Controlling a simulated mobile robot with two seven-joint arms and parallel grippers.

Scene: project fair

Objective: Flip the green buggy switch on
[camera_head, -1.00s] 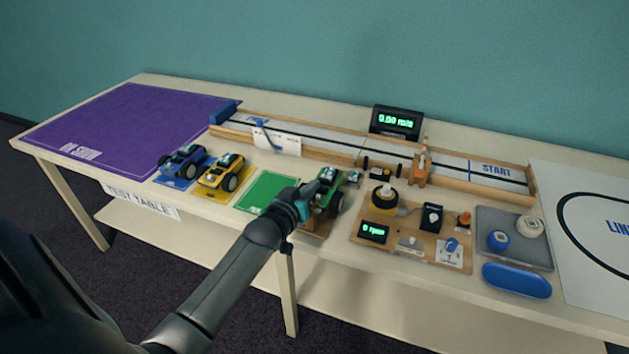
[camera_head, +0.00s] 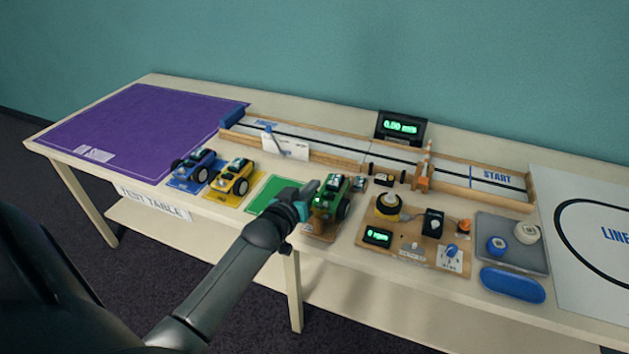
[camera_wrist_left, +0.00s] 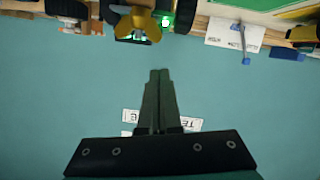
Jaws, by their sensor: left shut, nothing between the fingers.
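The green buggy (camera_head: 334,201) with black wheels sits on a small wooden stand at the table's front, right of the green mat (camera_head: 268,193). My left gripper (camera_head: 312,187) is beside the buggy's left side in the head view, its shut fingers pointing toward the buggy's top. In the left wrist view the closed fingers (camera_wrist_left: 159,75) hold nothing. The buggy's switch is too small to make out, so its position cannot be told. My right gripper is not in view.
A blue buggy (camera_head: 193,166) and a yellow buggy (camera_head: 233,178) stand to the left. A wooden board (camera_head: 408,243) with a motor and dial lies to the right. The walled track (camera_head: 345,152) runs behind. The purple mat (camera_head: 140,130) is clear.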

